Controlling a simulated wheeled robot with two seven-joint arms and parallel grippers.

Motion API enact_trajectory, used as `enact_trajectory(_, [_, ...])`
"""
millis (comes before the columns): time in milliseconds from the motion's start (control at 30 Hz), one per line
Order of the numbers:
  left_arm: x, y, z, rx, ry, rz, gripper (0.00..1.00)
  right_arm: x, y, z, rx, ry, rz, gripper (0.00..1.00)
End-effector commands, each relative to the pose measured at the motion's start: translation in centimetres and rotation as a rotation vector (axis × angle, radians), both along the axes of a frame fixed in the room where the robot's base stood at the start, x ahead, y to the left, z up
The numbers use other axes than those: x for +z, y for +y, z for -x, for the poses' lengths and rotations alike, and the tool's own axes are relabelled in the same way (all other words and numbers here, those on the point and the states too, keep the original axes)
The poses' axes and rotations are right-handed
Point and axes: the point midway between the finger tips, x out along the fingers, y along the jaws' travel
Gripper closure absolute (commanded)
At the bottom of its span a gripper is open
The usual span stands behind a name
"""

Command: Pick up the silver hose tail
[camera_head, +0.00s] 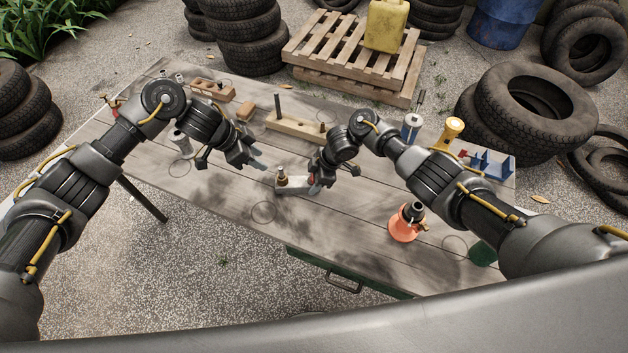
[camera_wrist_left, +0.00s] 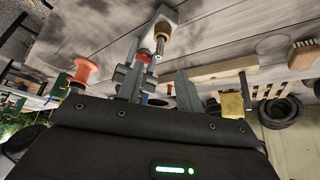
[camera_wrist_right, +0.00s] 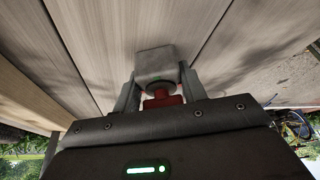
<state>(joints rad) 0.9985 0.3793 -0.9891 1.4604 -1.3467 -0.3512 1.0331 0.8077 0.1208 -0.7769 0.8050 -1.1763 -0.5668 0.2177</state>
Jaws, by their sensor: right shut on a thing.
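The silver hose tail (camera_head: 280,170) stands in a brass fitting (camera_head: 282,180) on a small grey block (camera_head: 292,186) near the table's middle. In the left wrist view the hose tail (camera_wrist_left: 159,47) shows pointing toward my left gripper, with the brass fitting (camera_wrist_left: 163,29) behind it. My left gripper (camera_head: 257,166) is open and empty, to the left of the block and apart from it. My right gripper (camera_head: 318,186) is shut on the block at its right end; the right wrist view shows the block (camera_wrist_right: 155,64) and a red part (camera_wrist_right: 163,99) between the fingers.
An orange spool-shaped stand (camera_head: 403,230) is at the front right. A yellow spool (camera_head: 452,130) and a blue rack (camera_head: 490,166) stand at the right. The table's front left is mostly clear.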

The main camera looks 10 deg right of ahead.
Motion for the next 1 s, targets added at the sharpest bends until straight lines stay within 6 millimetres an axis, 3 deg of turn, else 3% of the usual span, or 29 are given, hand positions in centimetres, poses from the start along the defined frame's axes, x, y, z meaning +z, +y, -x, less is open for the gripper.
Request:
enact_trajectory(267, [0.0,0.0,0.0,0.0,0.0,0.001,0.6,0.0,0.0,0.0,0.0,0.0,0.0,0.91])
enact_trajectory(367, [-0.1,-0.9,0.2,-0.005,0.0,0.029,0.6,0.0,0.0,0.0,0.0,-0.001,0.0,0.91])
enact_trajectory(467, [-0.1,-3.7,1.0,-0.02,-0.005,0.127,0.6,0.0,0.0,0.0,0.0,-0.001,0.0,0.91])
enact_trajectory(567, [0.6,-8.5,2.1,-0.037,-0.02,0.31,0.6,0.0,0.0,0.0,0.0,-0.001,0.0,0.91])
enact_trajectory(700, [4.1,-15.5,3.6,-0.026,-0.09,0.668,0.6,0.0,0.0,0.0,0.0,-0.001,0.0,0.91])
enact_trajectory(800, [6.7,-18.0,4.1,0.041,-0.177,0.916,0.6,0.0,0.0,0.0,-0.001,-0.001,0.0,0.91])
enact_trajectory(1000, [4.2,-15.9,3.8,0.293,-0.372,1.087,0.6,0.0,0.0,0.0,0.0,-0.001,0.0,0.91])
